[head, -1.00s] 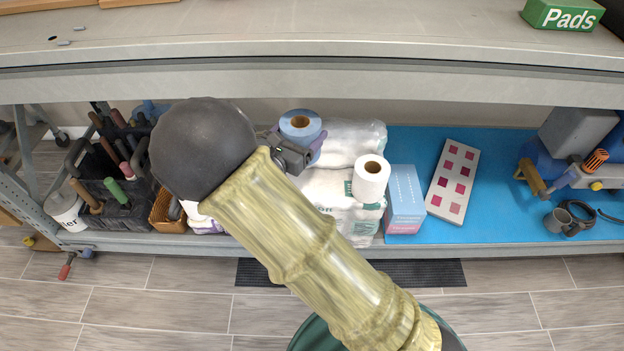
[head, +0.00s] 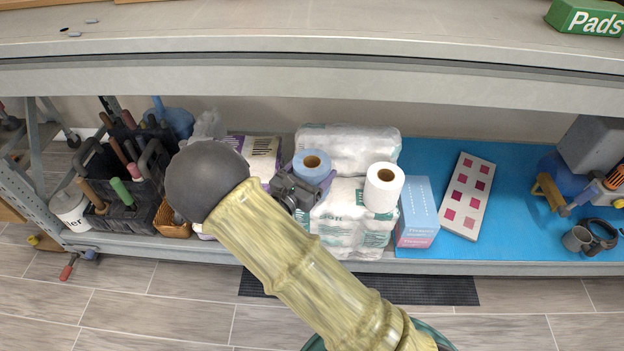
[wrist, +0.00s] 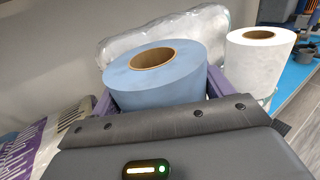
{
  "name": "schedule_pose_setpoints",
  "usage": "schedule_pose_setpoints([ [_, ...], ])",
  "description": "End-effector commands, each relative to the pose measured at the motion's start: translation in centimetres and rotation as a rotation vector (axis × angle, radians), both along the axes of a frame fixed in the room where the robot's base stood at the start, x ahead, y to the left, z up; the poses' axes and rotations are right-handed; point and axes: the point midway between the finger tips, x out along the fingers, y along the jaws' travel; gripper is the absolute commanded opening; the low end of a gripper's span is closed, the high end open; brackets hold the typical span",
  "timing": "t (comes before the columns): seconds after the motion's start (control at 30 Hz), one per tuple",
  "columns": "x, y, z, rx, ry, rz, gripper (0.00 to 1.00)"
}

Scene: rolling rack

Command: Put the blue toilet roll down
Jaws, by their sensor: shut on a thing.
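The blue toilet roll (head: 310,168) is upright with its brown core facing up, above the lower shelf by the plastic-wrapped packs. It also shows in the wrist view (wrist: 156,76), between the purple fingers of my gripper (wrist: 158,98). My gripper (head: 303,186) is shut on the blue roll. The underside of the roll is hidden, so I cannot tell whether it touches the pack below. A white toilet roll (head: 383,188) stands upright on the pack to the right, apart from the blue roll; it also shows in the wrist view (wrist: 257,66).
Wrapped packs (head: 347,148) lie behind and below the rolls. A tissue box (head: 417,212) stands right of them on a blue mat (head: 500,225). A black tool caddy (head: 112,180) is at left. The upper shelf edge (head: 330,82) hangs overhead.

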Motion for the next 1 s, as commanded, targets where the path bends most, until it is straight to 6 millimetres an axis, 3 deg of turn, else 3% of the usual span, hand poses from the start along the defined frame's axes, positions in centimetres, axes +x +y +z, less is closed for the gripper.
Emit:
schedule_pose_setpoints([
  [0.1, 0.0, 0.0, -2.4, -0.003, 0.002, 0.0, 0.54],
  [0.2, 0.0, 0.0, -3.3, -0.001, 0.0, 0.0, 0.54],
  [0.6, 0.0, 0.0, -3.5, 0.0, 0.0, 0.0, 0.54],
  [0.63, 0.0, 0.0, -3.6, 0.0, 0.0, 0.0, 0.81],
  [0.73, 0.0, 0.0, -3.5, 0.0, 0.0, 0.0, 1.0],
  [1.0, 0.0, 0.0, -3.4, 0.0, 0.0, 0.0, 1.0],
])
